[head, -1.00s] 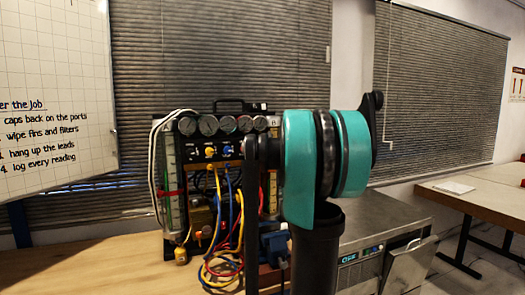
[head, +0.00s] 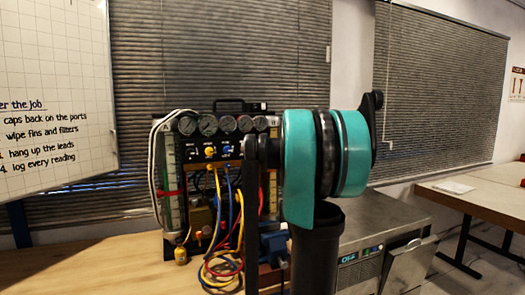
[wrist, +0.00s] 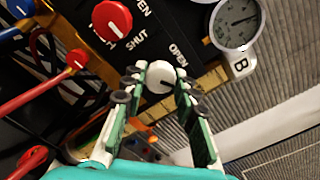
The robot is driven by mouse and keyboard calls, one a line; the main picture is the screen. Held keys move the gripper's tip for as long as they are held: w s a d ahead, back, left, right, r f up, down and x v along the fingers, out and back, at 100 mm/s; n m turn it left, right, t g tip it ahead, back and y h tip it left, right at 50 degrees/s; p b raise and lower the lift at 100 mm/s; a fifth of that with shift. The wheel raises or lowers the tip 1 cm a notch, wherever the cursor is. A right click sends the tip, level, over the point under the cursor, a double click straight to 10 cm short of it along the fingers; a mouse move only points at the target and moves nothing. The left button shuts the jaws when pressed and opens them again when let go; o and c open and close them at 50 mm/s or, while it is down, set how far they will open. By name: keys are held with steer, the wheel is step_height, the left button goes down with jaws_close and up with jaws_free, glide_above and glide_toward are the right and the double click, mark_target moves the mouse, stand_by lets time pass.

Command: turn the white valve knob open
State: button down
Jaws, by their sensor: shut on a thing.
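In the wrist view the white valve knob (wrist: 160,76) sits on the dark panel, close to the printed words SHUT and OPEN. My gripper (wrist: 160,80) is shut on it, with one green-and-white finger on each side and the knob between the fingertips. A dark mark shows on the knob's face; its exact angle is hard to read. In the head view my teal arm hides my gripper and the white knob.
A red knob (wrist: 112,20) is beside the white one, and a gauge (wrist: 236,22) is near it. Coloured hoses (head: 232,215) hang before the rig. A steel appliance (head: 385,235) stands right of it. The wooden bench (head: 100,270) is clear at left.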

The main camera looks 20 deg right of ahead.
steer(key=n, duration=1.1)
steer(key=shift+r, duration=0.1)
steer(key=shift+n, duration=0.4)
steer(key=c, duration=1.2)
jaws_free()
steer(key=shift+o, duration=0.2)
steer(key=s, duration=1.2)
steer(key=shift+d, duration=0.25)
